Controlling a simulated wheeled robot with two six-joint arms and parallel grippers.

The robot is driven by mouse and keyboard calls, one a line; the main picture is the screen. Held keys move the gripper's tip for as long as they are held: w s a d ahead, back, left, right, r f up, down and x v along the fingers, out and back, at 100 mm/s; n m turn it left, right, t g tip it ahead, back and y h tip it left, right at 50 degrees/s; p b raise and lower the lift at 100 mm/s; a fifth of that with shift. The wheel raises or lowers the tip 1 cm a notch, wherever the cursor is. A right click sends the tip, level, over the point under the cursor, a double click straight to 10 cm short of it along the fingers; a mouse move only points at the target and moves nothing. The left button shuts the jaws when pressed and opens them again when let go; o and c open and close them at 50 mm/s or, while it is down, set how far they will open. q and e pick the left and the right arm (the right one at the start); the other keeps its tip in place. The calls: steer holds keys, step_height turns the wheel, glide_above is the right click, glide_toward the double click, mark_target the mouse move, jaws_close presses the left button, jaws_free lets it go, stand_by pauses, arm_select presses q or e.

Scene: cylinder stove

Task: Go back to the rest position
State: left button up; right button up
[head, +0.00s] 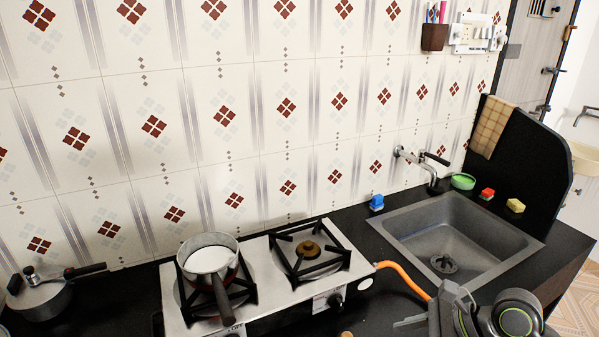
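Part of my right arm shows at the bottom right, in front of the sink. Its gripper (428,318) is partly in view, low over the counter edge near the orange hose; its finger gap is not clear and I see nothing held in it. My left gripper is not in view. A two-burner stove (262,290) stands on the dark counter. A pan with white contents (210,258) sits on its left burner, its handle pointing toward me. The right burner (308,250) is bare.
A pressure cooker (40,296) stands at the left. An orange hose (405,278) runs from the stove toward my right arm. The empty sink (455,235) is at right, with a blue item (376,203), green bowl (463,181) and sponges (515,205) around it. A tiled wall closes the back.

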steer(key=s+d+f+n+t+h, duration=0.1)
steer(key=s+d+f+n+h, duration=0.1)
steer(key=s+f+n+h, duration=0.55)
steer(key=s+d+f+n+g+h, duration=0.1)
steer(key=s+d+f+n+h, duration=0.35)
steer(key=s+n, duration=0.8)
step_height(320, 180, down, 26)
steer(key=d+n+g+y, duration=0.1)
steer(key=d+g+y, duration=0.1)
steer(key=s+f+g, duration=0.1)
steer(key=s+f, duration=1.3)
steer(key=f, duration=0.2)
steer(key=shift+s+a+y, duration=0.2)
steer(key=shift+a+y, duration=0.1)
steer(key=shift+a, duration=0.15)
